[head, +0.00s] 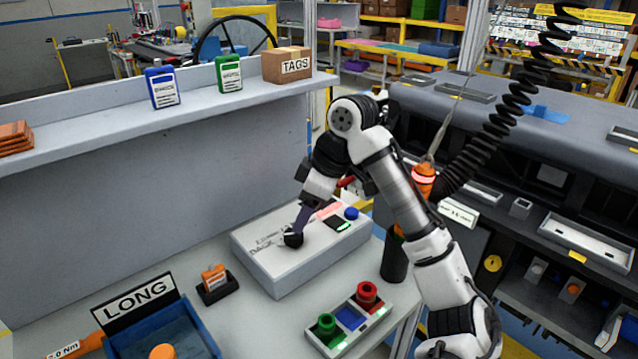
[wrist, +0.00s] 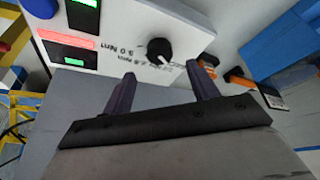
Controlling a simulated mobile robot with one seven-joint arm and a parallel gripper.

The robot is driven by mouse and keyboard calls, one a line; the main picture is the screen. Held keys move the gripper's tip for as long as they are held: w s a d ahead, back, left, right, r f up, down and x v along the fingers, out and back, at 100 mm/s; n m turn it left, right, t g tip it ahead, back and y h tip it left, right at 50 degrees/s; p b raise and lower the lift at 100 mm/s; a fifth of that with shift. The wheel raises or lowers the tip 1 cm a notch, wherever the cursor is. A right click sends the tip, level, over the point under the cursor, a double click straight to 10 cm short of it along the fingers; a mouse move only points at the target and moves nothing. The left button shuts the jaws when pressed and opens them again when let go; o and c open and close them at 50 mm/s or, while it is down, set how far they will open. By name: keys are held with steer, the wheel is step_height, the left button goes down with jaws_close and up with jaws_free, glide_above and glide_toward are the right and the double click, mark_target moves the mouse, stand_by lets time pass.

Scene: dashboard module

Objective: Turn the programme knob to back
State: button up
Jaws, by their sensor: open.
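The programme knob (head: 292,237) is a round black dial on the sloping top of a light grey box (head: 320,255). In the wrist view the knob (wrist: 160,50) shows a white pointer mark toward the picture's lower right. Printed labels lie beside it; one reads BACK in the head view, and torque values show in the wrist view. My gripper (head: 303,214) is just above the knob, with its dark fingers pointing down at it. In the wrist view my gripper (wrist: 163,72) is open, and the knob shows beyond and between the fingertips. I cannot tell whether they touch it.
The box also has a blue button (head: 351,213), a red lit display and a green lit one (head: 344,226). In front stands a small panel with green (head: 326,325) and red (head: 367,291) buttons. A blue LONG bin (head: 190,340) and an orange part on a black stand (head: 215,280) are left.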

steer(key=v, duration=0.7)
steer(key=shift+d+r, duration=0.2)
steer(key=shift+r, duration=0.2)
steer(key=shift+s, duration=0.1)
